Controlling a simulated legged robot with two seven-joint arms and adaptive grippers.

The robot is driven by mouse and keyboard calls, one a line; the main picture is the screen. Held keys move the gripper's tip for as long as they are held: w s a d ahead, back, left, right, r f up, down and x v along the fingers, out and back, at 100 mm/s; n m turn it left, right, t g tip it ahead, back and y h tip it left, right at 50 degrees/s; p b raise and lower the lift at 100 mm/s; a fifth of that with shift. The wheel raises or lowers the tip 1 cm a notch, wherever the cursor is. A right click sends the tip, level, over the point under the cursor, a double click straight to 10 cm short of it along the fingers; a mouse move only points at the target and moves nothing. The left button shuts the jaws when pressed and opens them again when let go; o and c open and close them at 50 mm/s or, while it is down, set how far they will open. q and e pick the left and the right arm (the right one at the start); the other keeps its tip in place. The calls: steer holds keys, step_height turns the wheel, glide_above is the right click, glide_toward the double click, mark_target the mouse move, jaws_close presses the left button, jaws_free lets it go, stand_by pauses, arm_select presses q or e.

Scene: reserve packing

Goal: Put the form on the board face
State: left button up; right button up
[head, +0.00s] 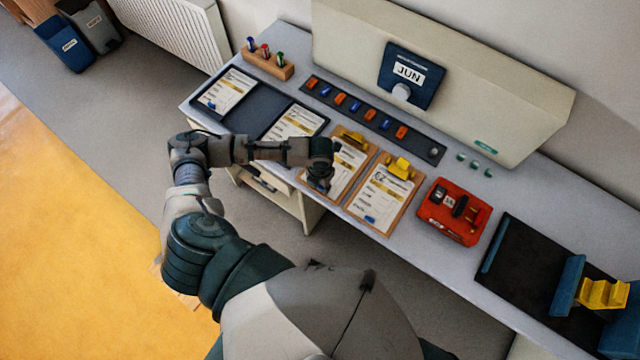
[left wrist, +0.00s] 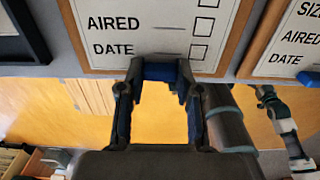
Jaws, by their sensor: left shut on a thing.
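A white printed form (head: 348,162) lies on a brown clipboard (left wrist: 238,32) with a yellow clip (head: 352,139) at its far end. My left gripper (head: 319,186) is at the near end of this form. In the left wrist view, the gripper (left wrist: 160,78) is shut on the blue tab (left wrist: 160,71) at the form's lower edge. The words AIRED and DATE with tick boxes show there. The arm hides part of the form in the head view, so I cannot tell whether it lies fully flat. My right gripper is not in view.
A second clipboard with a form (head: 382,193) lies close to the right. A dark tray (head: 262,108) with forms is to the left. A red case (head: 455,211) and a black mat (head: 530,262) are farther right. A strip of coloured pieces (head: 355,105) runs behind.

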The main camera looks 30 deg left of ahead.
arm_select(q)
steer(key=o, duration=0.9)
steer(key=shift+o, duration=0.2)
step_height(320, 180, up, 12)
steer(key=shift+p, duration=0.4)
